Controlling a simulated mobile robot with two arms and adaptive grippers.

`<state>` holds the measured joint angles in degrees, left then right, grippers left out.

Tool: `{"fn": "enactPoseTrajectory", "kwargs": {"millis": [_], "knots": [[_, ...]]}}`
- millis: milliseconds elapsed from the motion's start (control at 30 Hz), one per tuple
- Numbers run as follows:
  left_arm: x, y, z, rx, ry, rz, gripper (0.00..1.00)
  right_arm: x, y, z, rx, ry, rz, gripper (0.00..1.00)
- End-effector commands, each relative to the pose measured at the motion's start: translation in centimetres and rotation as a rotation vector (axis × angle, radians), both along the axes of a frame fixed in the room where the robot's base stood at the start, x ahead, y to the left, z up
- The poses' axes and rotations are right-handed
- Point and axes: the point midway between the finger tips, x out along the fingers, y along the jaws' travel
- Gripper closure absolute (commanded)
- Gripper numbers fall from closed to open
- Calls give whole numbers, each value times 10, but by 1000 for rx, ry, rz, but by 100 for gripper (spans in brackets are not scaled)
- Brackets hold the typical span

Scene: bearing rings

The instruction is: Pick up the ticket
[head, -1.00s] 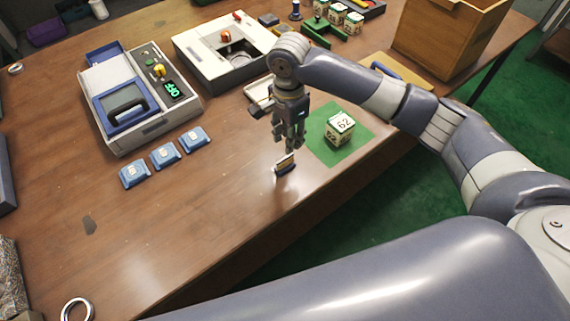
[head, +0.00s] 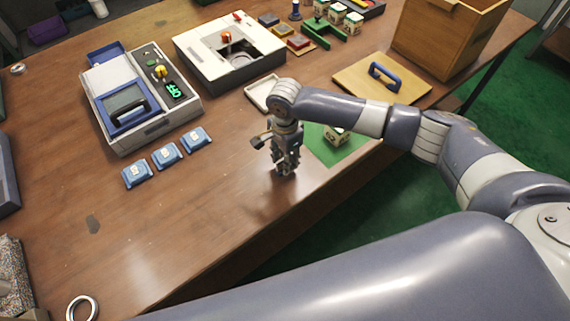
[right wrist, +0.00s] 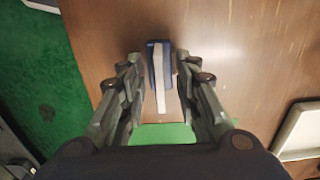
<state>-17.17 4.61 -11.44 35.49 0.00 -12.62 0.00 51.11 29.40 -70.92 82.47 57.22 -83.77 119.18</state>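The ticket (right wrist: 160,82) is a pale strip against a small dark blue holder (right wrist: 151,70) in the right wrist view. It stands between the two fingers of my right gripper (right wrist: 159,80), which is open with a gap on each side. In the head view my right gripper (head: 285,170) points down at the table near its front edge and hides most of the ticket and holder. My left gripper is not in view.
A numbered cube (head: 336,137) on a green mat (head: 336,156) is just right of the gripper, partly behind my arm. A pale tray (head: 259,97) lies behind. Three blue blocks (head: 167,155) stand left.

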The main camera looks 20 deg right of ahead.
Motion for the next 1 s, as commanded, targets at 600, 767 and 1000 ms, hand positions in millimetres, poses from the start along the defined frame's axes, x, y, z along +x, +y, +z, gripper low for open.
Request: {"fn": "enactPoseTrajectory", "kwargs": {"millis": [600, 767, 1000], "knots": [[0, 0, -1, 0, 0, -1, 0, 0, 0, 3, 1, -1, 0, 100], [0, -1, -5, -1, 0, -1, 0, 1, 0, 15, 2, -2, 1, 100], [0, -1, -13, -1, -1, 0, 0, -25, -10, 36, 0, 3, 2, 100]]}}
